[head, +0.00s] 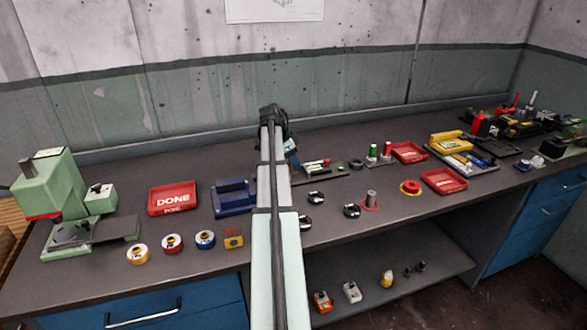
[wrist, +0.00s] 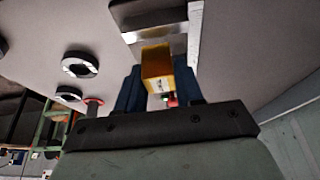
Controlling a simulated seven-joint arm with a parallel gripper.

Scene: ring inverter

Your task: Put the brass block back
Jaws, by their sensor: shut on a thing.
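In the wrist view my gripper (wrist: 158,88) is shut on the brass block (wrist: 157,68), a small yellow block between its two dark blue fingers. A grey metal fixture (wrist: 152,22) lies just beyond the block. I cannot tell whether the block touches it. In the head view my arm runs up the middle of the picture and hides most of my gripper and the block. A blue fixture (head: 235,199) stands just left of the arm.
A red DONE tray (head: 172,198) and a green press (head: 62,195) stand on the left. Rolls of tape (head: 172,243) lie along the front edge. Dark rings (head: 351,210) lie right of the arm, near a post (head: 371,200). Red trays (head: 444,181) stand farther right.

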